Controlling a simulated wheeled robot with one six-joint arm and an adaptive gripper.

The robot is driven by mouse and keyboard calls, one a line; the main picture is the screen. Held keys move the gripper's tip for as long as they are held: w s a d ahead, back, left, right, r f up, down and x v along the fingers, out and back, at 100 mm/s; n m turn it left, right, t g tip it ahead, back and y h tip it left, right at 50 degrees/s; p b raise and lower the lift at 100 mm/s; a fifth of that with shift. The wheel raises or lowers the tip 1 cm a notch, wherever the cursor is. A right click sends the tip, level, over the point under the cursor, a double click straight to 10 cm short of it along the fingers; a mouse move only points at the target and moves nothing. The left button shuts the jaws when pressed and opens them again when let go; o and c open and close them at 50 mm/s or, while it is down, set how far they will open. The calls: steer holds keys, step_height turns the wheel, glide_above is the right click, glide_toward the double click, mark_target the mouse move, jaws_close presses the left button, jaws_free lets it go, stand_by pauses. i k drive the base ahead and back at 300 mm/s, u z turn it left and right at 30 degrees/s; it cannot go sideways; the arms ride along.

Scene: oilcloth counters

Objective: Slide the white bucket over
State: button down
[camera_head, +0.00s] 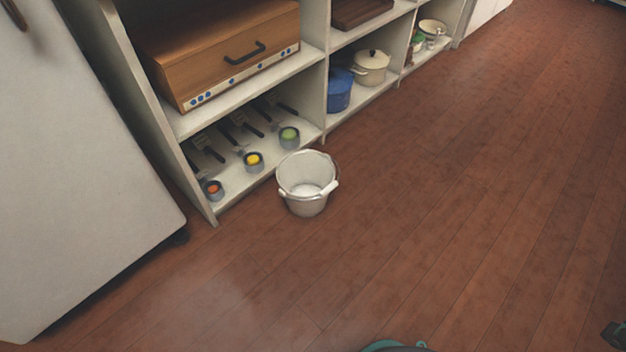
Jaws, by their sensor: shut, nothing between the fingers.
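The white bucket (306,196) stands upright on the wooden floor, close in front of the lower shelf's front edge. Its open top faces up and its inside looks empty. A light handle or lug shows at its rim on the front right. I cannot make out my gripper in this view. A small dark and teal part is cut off at the lower right edge, and I cannot tell what it is.
The shelf unit (215,208) stands behind the bucket, holding small cups, a wooden box (222,50), a blue pot (339,90) and a cream pot (371,68). A white cabinet (75,150) is at left. The floor (450,210) to the right is clear.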

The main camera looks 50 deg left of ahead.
mark_target(303, 174)
steer(key=u, duration=0.5)
steer(key=i, duration=0.9)
steer(key=u, duration=1.3)
steer(key=i, duration=0.35)
steer(key=u, duration=0.25)
